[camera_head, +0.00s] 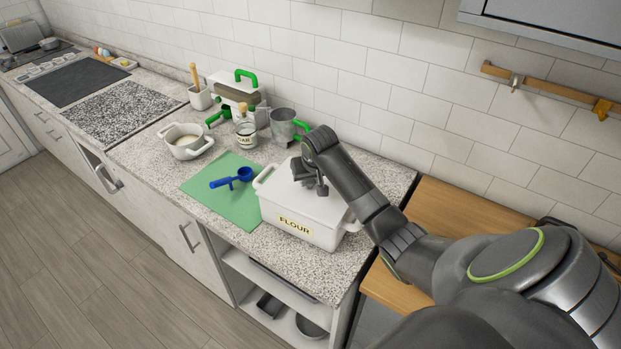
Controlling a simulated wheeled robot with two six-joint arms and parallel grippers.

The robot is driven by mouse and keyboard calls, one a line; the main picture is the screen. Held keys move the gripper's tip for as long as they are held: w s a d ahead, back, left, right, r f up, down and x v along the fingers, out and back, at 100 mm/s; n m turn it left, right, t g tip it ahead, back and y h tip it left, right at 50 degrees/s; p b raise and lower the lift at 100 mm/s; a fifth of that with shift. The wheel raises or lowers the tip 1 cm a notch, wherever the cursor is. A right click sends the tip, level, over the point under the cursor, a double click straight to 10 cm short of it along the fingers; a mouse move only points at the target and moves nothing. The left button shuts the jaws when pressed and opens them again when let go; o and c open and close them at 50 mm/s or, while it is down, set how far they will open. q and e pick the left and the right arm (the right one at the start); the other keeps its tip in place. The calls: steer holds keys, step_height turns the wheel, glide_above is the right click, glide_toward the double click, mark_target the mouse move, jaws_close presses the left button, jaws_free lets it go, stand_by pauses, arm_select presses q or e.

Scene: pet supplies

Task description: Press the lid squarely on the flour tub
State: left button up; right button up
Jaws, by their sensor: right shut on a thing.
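The flour tub (299,229) is a white box with handles and a "FLOUR" label, standing on the speckled counter. Its white lid (285,195) lies over the top of the tub. From this view I cannot tell whether the lid is fully seated all round. My right gripper (311,186) reaches in from the right and is shut at the middle of the lid, on what seems to be its knob, which the fingers hide. My left gripper is not in view.
A green mat (233,208) with a blue scoop (232,179) lies left of the tub. A white bowl (189,144), a sugar jar (245,133) and a metal cup (283,123) stand behind. The counter's front edge (263,253) is close to the tub.

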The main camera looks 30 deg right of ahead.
steer(key=o, duration=1.6)
steer(key=shift+r, duration=0.15)
steer(key=shift+r, duration=3.4)
jaws_close()
steer(key=shift+f, duration=0.2)
